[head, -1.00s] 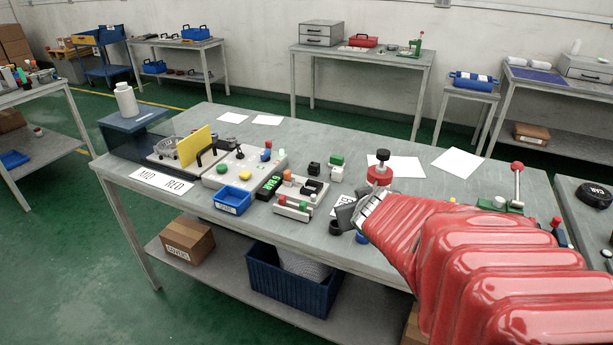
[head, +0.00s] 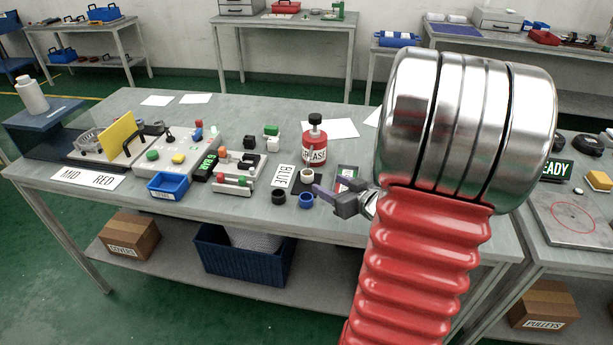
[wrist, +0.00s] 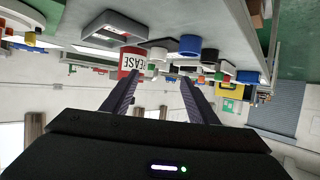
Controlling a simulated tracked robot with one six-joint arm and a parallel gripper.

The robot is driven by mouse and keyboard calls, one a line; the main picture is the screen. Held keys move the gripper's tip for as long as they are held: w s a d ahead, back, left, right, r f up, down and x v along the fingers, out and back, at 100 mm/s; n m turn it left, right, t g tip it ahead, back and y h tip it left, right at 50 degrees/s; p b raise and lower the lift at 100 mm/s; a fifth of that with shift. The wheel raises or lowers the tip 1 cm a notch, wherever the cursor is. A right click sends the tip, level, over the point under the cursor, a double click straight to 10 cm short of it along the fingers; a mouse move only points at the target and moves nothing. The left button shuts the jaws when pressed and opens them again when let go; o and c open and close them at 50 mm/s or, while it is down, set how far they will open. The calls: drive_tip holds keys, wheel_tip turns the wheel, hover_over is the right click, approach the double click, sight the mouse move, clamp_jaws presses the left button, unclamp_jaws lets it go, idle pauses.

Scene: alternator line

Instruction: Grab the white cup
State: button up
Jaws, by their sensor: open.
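The white cup (head: 307,175) stands on the bench beside the BLUE label, behind a blue cup (head: 306,200) and a black cup (head: 279,197). My gripper (head: 325,198) is open and empty, just right of the cups, its fingers pointing left toward them. The wrist view is upside down. There a pale cup (wrist: 157,54), which looks like the white one, shows beyond the gap between the fingers of my gripper (wrist: 160,77). The blue cup (wrist: 190,46) is to its right. Nothing is between the fingers.
A red grease can (head: 315,147) stands behind the cups. The BLUE label (head: 284,176) lies left of the white cup. A blue bin (head: 168,187) and several small fixtures fill the bench's left part. A dark-framed panel (head: 347,178) lies near my gripper.

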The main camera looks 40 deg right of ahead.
drive_tip(key=shift+w, duration=0.1)
approach(305, 171)
drive_tip(key=shift+w+a, duration=0.3)
drive_tip(key=shift+w, duration=0.05)
drive_tip(key=shift+w+d+f, duration=0.15)
drive_tip(key=shift+w+f, duration=0.05)
drive_tip(key=shift+w, duration=0.15)
drive_tip(key=shift+x, duration=2.6)
drive_tip(key=shift+d+f, duration=0.1)
drive_tip(key=shift+d, duration=0.05)
drive_tip(key=c, duration=1.2)
